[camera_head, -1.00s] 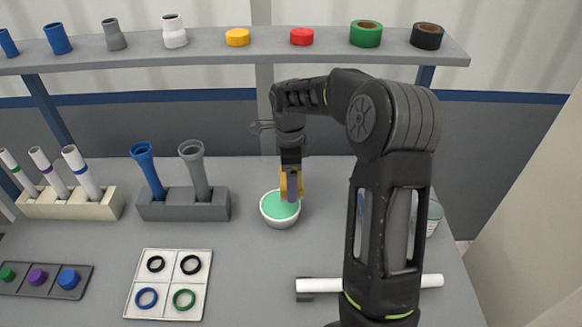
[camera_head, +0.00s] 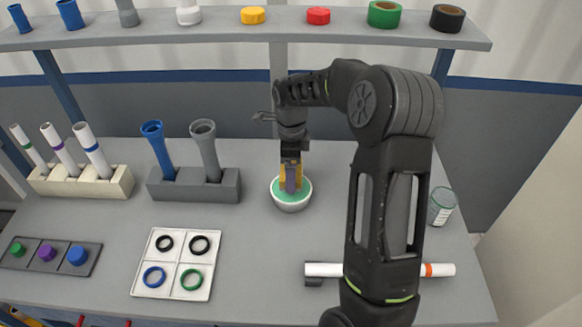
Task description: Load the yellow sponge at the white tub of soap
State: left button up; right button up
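The yellow sponge (camera_head: 284,180) is upright in my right gripper (camera_head: 291,184), whose finger covers its middle. The white tub (camera_head: 291,206) stands on the table and holds green soap (camera_head: 303,188). The sponge's lower end is over the middle of the tub and appears to meet the green soap; the gripper hides the exact contact. My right arm comes in from the lower right and reaches over the table. My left gripper is not in view.
A grey holder (camera_head: 193,187) with two tubes stands left of the tub. A white tray of rings (camera_head: 173,262) lies in front of it. A white pipe (camera_head: 437,270) and a can (camera_head: 441,206) are by my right arm. A shelf (camera_head: 345,33) runs along the back.

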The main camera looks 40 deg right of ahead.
jog(key=shift+f+b, duration=0.7)
jog(key=shift+f, duration=0.85)
jog(key=shift+s+f+b, duration=0.1)
jog(key=shift+f+b, duration=0.4)
jog(key=shift+f, duration=0.1)
dwell(1.3)
jog(key=shift+r+p, duration=2.35)
jog(key=shift+r, duration=1.25)
